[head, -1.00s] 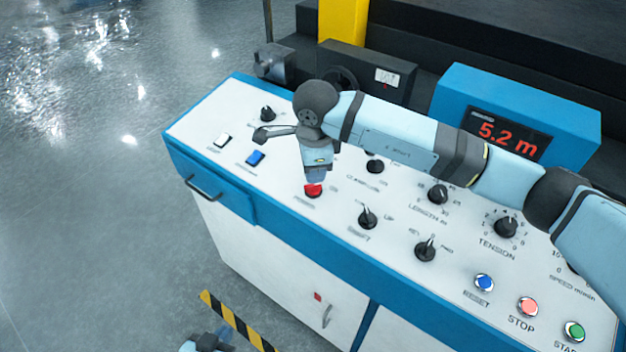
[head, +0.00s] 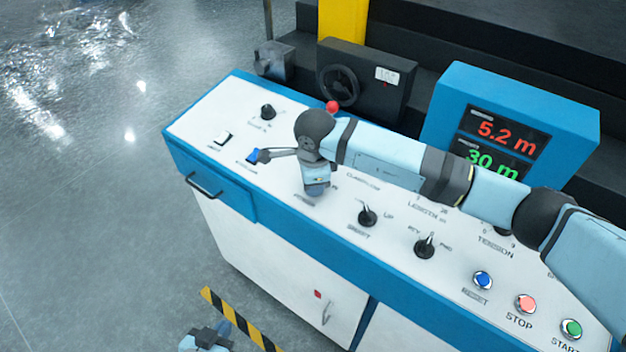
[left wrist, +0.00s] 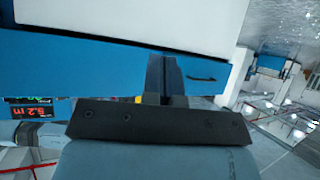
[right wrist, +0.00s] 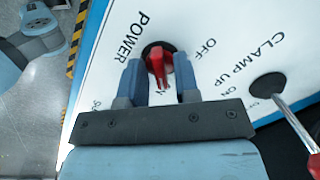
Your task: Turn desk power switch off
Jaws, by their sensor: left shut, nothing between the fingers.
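The red power switch knob (right wrist: 158,65) sits on the white desk panel beside the POWER and OFF labels in the right wrist view. My right gripper (right wrist: 158,75) is open, with one finger on each side of the red knob. I cannot tell whether the fingers touch it. In the head view my right gripper (head: 316,190) covers the switch. My left gripper (head: 223,328) is low beside the desk front, at the bottom of the head view. Its fingers (left wrist: 164,65) are shut together and empty in the left wrist view.
A lever (right wrist: 296,128) beside CLAMP UP rises close to the right gripper. Several other knobs and the reset (head: 483,280), stop (head: 526,303) and start (head: 571,328) buttons are on the panel. The display (head: 500,140) is lit. A drawer handle (head: 203,187) projects from the front.

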